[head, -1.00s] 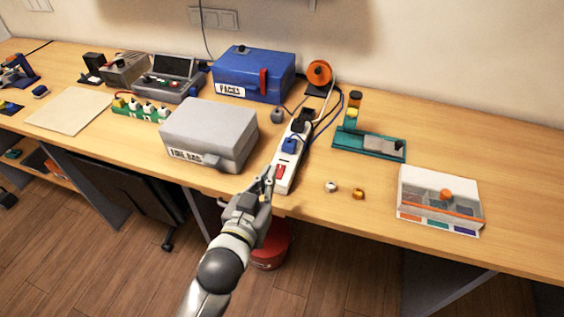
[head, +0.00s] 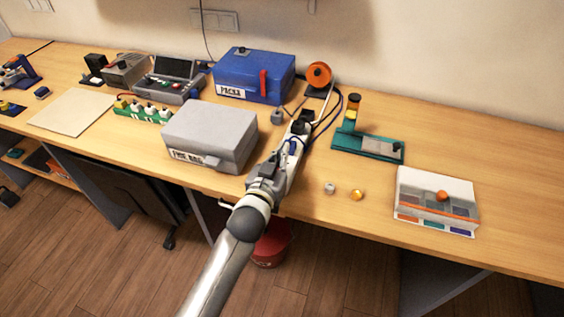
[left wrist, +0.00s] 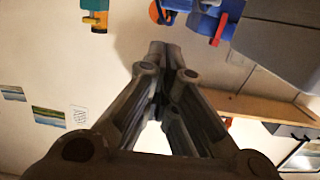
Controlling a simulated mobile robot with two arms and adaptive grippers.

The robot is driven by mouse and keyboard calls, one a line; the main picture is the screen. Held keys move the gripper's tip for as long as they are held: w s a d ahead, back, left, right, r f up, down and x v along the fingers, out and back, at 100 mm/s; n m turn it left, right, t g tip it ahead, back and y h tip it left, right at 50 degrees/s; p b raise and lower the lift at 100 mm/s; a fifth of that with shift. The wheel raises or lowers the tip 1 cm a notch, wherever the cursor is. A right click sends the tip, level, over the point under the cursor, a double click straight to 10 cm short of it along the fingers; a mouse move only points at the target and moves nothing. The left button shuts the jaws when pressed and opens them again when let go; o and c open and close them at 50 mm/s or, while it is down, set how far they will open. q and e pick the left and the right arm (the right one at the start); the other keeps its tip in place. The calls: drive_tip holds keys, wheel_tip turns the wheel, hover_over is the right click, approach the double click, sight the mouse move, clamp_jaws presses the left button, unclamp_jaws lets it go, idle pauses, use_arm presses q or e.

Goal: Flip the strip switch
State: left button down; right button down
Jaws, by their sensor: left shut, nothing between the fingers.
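The white power strip (head: 299,158) lies on the bench, running from the front edge towards the back, with dark and blue plugs in its far part. My left gripper (head: 284,153) is shut and empty over the near part of the strip. It hides the red switch at that end, so I cannot tell the switch's position or whether the fingers touch it. In the left wrist view the closed fingers (left wrist: 172,55) meet with nothing between them, and the strip cannot be made out there. My right gripper is not in view.
A grey box (head: 210,130) stands close left of the strip, a blue box (head: 253,78) behind it. An orange spool (head: 319,74) and a teal stand (head: 368,147) are beyond and right. Two small knobs lie on the bench to the right, before a white compartment box (head: 437,193).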

use_arm(q)
drive_tip(key=shift+w+f, duration=0.1)
drive_tip(key=shift+f, duration=1.9)
